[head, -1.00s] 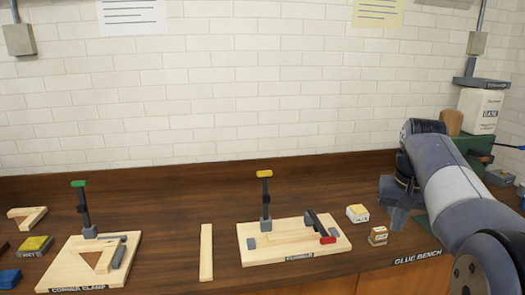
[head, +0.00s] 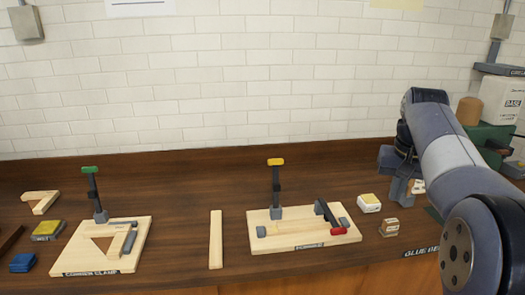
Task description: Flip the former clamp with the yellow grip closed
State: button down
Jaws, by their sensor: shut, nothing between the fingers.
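The former clamp is a pale wooden board (head: 262,242) with metal parts, labelled on its front edge. Its yellow grip (head: 276,162) tops a dark lever (head: 276,188) that stands upright from a grey base at the board's left back. A second clamp on the same board has a red grip (head: 338,231), and its dark lever lies low toward the front right. My gripper (head: 398,192) is to the right of the board, well apart from the yellow grip. It is shut and empty, and its fingertips show only in part.
A corner clamp board (head: 78,258) with an upright green grip (head: 90,169) stands at left. A loose wooden strip (head: 215,240) lies between the boards.

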aim_at(275, 163)
jog(key=i+u, duration=0.4)
jog(key=i, duration=0.2)
jog(key=i+l+u, duration=0.1)
jog(key=i+u, duration=0.3)
jog(key=i, duration=0.25)
